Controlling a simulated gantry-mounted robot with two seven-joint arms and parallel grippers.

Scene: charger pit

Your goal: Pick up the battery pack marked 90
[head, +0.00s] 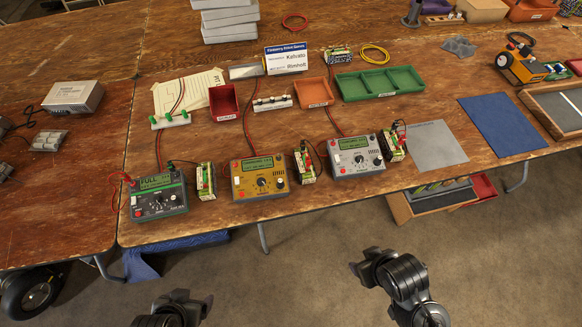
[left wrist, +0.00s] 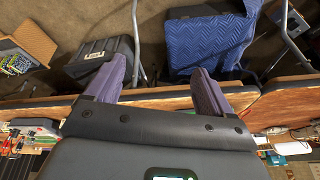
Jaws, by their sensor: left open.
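Three small battery packs with green, white and red parts stand beside the chargers in the head view: the left pack (head: 205,181), the middle pack (head: 304,163) and the right pack (head: 392,145). Their marks are too small to read, so I cannot tell which is 90. The chargers are a dark one (head: 157,196) whose screen reads FULL, a yellow one (head: 259,177) and a grey one (head: 355,156). My left gripper (head: 186,300) is open and empty, in front of the table edge. It also shows in the left wrist view (left wrist: 158,82). My right gripper (head: 366,262) is also clear of the table; its jaws are unclear.
Behind the chargers are a red bin (head: 223,103), an orange bin (head: 313,92) and a green tray (head: 380,83). Red leads run from the chargers. A grey mat (head: 437,146) and a blue mat (head: 503,124) lie bare at right. A box sits below the table.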

